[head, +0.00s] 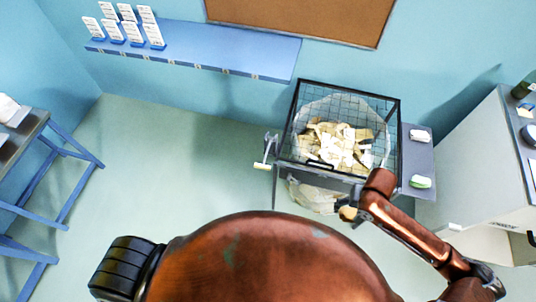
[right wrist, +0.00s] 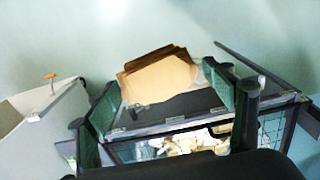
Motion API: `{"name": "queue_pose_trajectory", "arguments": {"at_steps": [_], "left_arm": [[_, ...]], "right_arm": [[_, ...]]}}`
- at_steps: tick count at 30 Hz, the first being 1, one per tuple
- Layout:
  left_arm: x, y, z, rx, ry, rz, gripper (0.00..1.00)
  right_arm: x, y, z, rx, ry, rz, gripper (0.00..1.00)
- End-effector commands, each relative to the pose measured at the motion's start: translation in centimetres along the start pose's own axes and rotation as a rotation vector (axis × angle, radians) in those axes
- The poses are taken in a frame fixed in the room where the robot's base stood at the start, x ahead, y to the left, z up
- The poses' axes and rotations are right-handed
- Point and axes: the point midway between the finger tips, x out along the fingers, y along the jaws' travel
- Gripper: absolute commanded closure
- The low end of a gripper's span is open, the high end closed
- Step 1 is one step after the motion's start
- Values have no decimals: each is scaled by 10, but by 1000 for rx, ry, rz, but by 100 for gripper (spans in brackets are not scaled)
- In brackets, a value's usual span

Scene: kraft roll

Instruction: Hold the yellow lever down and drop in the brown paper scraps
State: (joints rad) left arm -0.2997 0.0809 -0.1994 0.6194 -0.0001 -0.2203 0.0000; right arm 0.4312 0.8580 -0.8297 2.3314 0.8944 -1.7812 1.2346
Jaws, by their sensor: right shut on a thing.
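The wire-mesh bin (head: 300,108) stands by the back wall, with a pale liner and many pale and tan scraps (head: 340,145) inside. My right gripper (head: 348,210) is at the bin's front edge. In the right wrist view its fingers (right wrist: 170,100) are shut on the brown paper scraps (right wrist: 160,78), a small stack of tan and darker brown sheets. Scraps in the bin show below them (right wrist: 190,143). My left gripper is not in view.
A grey side shelf (head: 418,155) at the bin's right holds a white item (head: 420,135) and a green-and-white one (head: 420,182). A pale cabinet (head: 490,165) stands further right. A blue wall shelf (head: 215,48) and blue-legged table (head: 75,145) are at left. The floor left of the bin is clear.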

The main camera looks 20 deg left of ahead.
Motion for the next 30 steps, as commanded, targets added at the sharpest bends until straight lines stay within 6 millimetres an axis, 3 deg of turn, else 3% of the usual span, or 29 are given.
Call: {"name": "queue_pose_trajectory", "arguments": {"at_steps": [8,24,30], "left_arm": [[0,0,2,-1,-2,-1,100],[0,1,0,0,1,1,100],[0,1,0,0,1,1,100]], "right_arm": [[1,2,-8,1,2,0,48],[19,19,-100,3,1,0,48],[24,24,-125,2,1,-1,48]]}}
